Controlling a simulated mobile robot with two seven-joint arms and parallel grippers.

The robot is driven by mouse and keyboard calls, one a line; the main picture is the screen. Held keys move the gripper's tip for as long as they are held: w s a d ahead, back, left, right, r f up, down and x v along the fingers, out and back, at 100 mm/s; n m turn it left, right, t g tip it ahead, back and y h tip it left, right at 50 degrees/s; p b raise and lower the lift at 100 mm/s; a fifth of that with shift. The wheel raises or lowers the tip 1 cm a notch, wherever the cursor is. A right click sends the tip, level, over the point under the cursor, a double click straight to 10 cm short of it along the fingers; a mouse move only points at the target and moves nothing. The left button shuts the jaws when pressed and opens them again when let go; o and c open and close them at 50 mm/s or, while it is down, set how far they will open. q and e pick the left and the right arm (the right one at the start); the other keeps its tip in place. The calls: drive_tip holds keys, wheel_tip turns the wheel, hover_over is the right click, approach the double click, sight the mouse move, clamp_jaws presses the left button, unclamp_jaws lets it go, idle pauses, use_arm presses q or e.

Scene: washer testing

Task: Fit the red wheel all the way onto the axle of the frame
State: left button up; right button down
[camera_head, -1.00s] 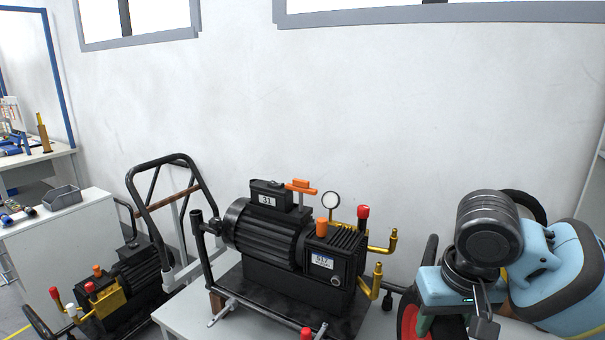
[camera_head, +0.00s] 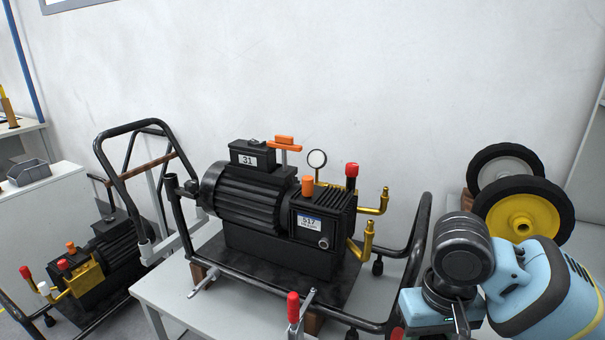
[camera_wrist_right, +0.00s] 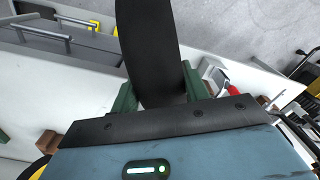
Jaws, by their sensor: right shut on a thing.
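The black tubular frame (camera_head: 420,240) carries a black motor-pump unit (camera_head: 245,200) and rests on a white table. My right gripper is at the bottom right of the head view, beside the frame's right end. In the right wrist view, the green fingers of my right gripper (camera_wrist_right: 158,80) are shut on the black tyre of the red wheel (camera_wrist_right: 150,40). In the head view only a sliver of the red wheel (camera_head: 397,333) shows at the bottom edge; the rest is hidden or cut off. My left gripper is out of view.
A yellow-hubbed wheel (camera_head: 522,218) and a white-hubbed wheel (camera_head: 505,170) stand at the right behind my right arm. A red-handled clamp (camera_head: 293,308) stands at the table's front. Another pump cart (camera_head: 110,250) is at the left.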

drive_tip(key=shift+s+f+p, duration=0.2)
drive_tip(key=shift+f+p, duration=0.05)
drive_tip(key=shift+p, duration=0.05)
drive_tip(key=s+f+p, duration=0.4)
drive_tip(key=s+f, duration=0.2)
drive_tip(key=shift+p, duration=0.4)
drive_tip(key=s, duration=0.1)
drive_tip(key=s+f+p, duration=0.1)
drive_tip(key=s+p, duration=0.1)
drive_tip(key=shift+s+f, duration=0.25)
drive_tip(key=shift+f, duration=0.1)
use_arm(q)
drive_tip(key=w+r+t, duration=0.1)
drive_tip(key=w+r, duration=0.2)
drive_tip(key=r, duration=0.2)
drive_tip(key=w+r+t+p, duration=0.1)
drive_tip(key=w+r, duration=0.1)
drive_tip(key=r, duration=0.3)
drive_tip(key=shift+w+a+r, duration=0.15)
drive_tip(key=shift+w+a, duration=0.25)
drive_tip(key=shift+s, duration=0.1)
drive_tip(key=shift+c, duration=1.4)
use_arm(e)
drive_tip(key=shift+s+f, duration=0.3)
drive_tip(key=shift+s, duration=0.25)
drive_tip(key=shift+s+f, duration=0.25)
drive_tip(key=shift+s, duration=0.25)
drive_tip(key=shift+d, duration=0.15)
